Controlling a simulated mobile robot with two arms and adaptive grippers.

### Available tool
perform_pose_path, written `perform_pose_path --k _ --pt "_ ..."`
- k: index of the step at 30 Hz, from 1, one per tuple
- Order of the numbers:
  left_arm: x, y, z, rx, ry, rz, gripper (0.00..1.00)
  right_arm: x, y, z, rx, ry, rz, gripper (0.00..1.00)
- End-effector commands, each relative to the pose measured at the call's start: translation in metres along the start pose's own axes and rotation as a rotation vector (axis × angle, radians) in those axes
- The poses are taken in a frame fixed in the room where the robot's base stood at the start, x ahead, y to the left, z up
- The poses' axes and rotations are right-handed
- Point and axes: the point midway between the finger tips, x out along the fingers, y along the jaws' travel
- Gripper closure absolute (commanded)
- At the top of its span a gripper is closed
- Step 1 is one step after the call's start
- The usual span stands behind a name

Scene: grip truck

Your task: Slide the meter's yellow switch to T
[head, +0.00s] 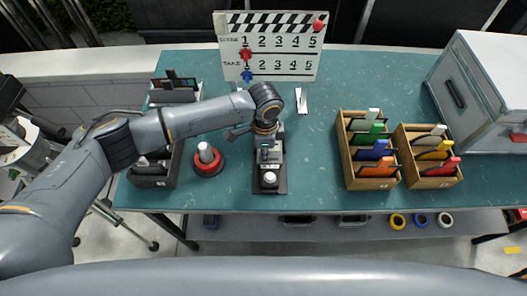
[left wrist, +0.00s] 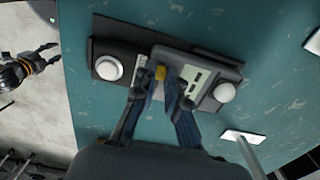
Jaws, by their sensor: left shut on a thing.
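The meter (head: 269,187) is a dark device near the front middle of the teal table. In the left wrist view, the meter's grey body (left wrist: 202,68) has a display panel, a small yellow switch (left wrist: 160,73) and a white knob (left wrist: 108,68). My left gripper (left wrist: 166,80) is over the body, its blue-grey fingers closed around the switch. In the head view, my left gripper (head: 265,142) covers the meter's far part and hides the switch. The T mark is not readable. My right gripper (left wrist: 48,54) shows in the left wrist view beyond the table edge, fingers apart and empty.
A red-based white button (head: 207,160) stands left of the meter, beside dark trays (head: 152,181). A clapperboard (head: 270,45) stands behind. Wooden card boxes (head: 361,185) and a grey case (head: 478,95) are on the right. Clear tabletop lies between the meter and the boxes.

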Motion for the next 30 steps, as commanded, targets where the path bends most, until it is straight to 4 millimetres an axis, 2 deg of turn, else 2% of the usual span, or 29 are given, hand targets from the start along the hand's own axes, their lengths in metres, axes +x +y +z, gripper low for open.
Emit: perform_pose_path --k 3,11,12,15,25,30 --pt "-0.001 0.001 -0.015 0.001 0.004 0.0 1.0 -0.002 0.0 0.0 0.0 0.0 0.0 0.6" --pt "-0.001 0.0 -0.015 -0.001 0.001 -0.001 1.0 -0.002 -0.001 0.0 0.0 0.0 -0.001 0.6" --pt "-0.001 0.0 -0.015 -0.001 0.001 -0.001 0.82 -0.002 -0.001 0.0 0.0 0.0 -0.001 0.6" --pt "-0.001 0.0 -0.015 0.0 0.001 -0.001 0.64 -0.002 -0.001 0.0 0.0 0.0 -0.001 0.6" --pt "-0.003 0.0 -0.016 0.0 0.001 -0.001 0.64 -0.002 -0.001 0.0 0.0 0.0 -0.001 0.6" --pt "-0.024 -0.001 -0.016 0.001 0.003 -0.003 0.64 -0.002 -0.001 0.0 0.0 0.0 -0.001 0.6"
